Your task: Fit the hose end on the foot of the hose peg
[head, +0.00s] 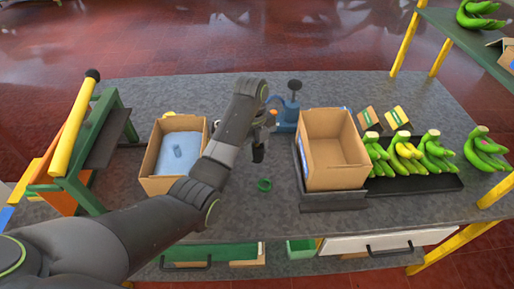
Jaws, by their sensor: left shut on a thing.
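My left gripper (264,122) is over the middle of the grey table, its fingers partly hidden by my wrist. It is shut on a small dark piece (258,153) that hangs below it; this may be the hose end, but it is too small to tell. A blue stand with a dark knob on top (288,112) is just right of the gripper. I cannot tell whether this is the hose peg, and its foot is partly hidden. A green ring (264,185) lies on the table below the dark piece. My right gripper is out of view.
An open cardboard box with a blue lining (158,185) is at left, an empty-looking cardboard box (333,178) at right. Several green and yellow banana bunches (435,150) stand on a dark tray further right. A green frame with a yellow bar (75,125) edges the left.

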